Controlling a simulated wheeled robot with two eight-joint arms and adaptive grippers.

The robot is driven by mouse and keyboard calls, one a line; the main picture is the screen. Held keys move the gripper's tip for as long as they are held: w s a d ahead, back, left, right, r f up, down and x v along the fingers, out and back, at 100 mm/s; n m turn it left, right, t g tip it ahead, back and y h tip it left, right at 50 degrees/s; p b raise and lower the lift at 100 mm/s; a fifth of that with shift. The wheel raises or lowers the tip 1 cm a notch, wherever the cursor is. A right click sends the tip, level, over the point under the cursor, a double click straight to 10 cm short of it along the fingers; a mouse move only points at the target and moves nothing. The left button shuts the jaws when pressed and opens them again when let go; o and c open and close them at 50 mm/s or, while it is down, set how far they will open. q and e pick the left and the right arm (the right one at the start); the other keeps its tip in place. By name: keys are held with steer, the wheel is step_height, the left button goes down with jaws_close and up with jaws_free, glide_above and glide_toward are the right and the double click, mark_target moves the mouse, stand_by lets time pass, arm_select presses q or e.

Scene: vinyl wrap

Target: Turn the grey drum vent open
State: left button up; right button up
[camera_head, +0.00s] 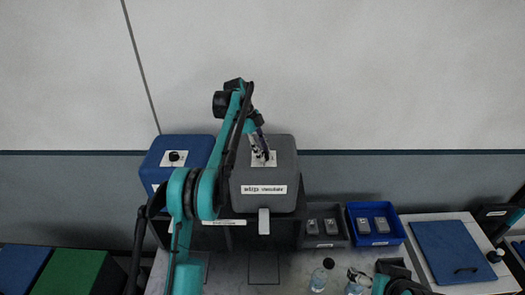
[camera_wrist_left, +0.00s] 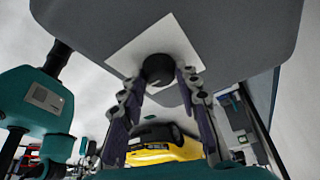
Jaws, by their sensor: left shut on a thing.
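The grey drum (camera_head: 272,192) stands on a dark rack at the back middle, with a white label on its front. A white plate on it carries a dark round vent knob (camera_wrist_left: 158,69), seen in the left wrist view. My left gripper (camera_head: 262,154) is at that plate, and its fingers are shut on the knob from both sides. The fingers and wrist hide most of the knob in the head view. Whether the vent is turned cannot be told. My right gripper (camera_head: 362,276) is low in the head view, near a small bottle; its jaws are unclear.
A blue drum (camera_head: 192,147) with its own black knob (camera_head: 174,156) stands close left of the grey drum. Right are a grey bin (camera_head: 340,240) and a blue bin (camera_head: 396,235) with small grey items. A clear bottle (camera_head: 319,281) stands in front.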

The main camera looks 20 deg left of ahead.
arm_select(q)
steer(key=o, duration=1.2)
steer(key=shift+c, duration=0.2)
